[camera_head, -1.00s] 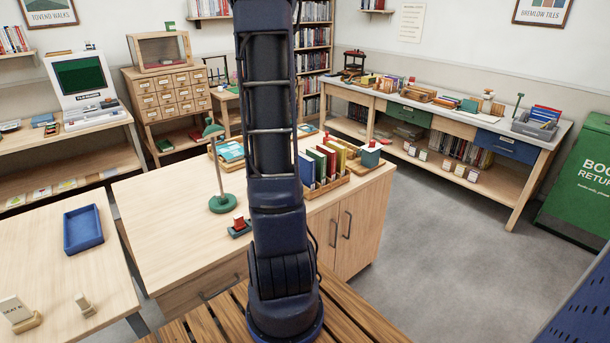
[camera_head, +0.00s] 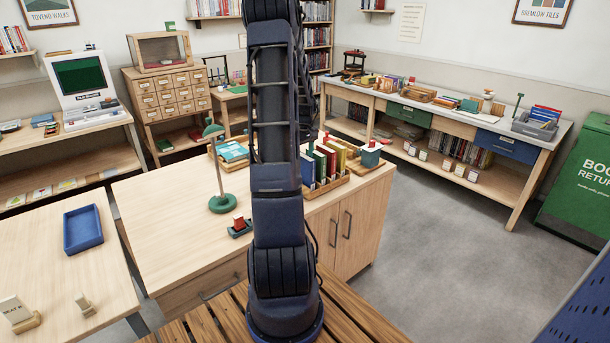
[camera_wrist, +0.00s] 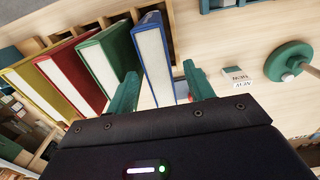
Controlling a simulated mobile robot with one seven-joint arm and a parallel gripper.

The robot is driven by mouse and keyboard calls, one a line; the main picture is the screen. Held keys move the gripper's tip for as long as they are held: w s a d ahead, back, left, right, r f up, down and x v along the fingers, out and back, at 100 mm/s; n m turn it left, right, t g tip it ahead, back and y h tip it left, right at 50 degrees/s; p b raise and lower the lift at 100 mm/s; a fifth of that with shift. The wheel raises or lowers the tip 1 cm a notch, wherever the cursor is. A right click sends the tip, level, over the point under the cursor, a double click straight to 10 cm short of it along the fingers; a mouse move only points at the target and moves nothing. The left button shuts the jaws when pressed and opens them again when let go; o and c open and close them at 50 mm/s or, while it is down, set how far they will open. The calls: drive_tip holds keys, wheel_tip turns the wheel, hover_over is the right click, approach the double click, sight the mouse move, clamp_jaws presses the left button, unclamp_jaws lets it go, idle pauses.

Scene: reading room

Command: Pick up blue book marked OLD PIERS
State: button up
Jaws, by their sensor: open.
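The blue book (camera_head: 307,170) stands upright at the left end of a row of books in a wooden rack (camera_head: 328,187) on the counter. I cannot read a title on it. In the wrist view the blue book (camera_wrist: 154,56) shows its pale page edges and blue cover. My gripper (camera_wrist: 161,70) is open, with one green finger on each side of the blue book. I cannot tell whether either finger touches it. In the head view my arm hides the gripper.
A green book (camera_wrist: 103,60), a red book (camera_wrist: 70,76) and a yellow book (camera_wrist: 35,92) stand beside the blue one, close to one finger. A green lamp (camera_head: 222,203) stands on the counter to the left. A box with a red knob (camera_head: 370,156) sits right of the rack.

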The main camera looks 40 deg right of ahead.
sight(305, 164)
drive_tip(key=shift+s+f, duration=0.15)
drive_tip(key=shift+f, duration=2.5)
clamp_jaws()
drive_tip(key=shift+r, duration=0.1)
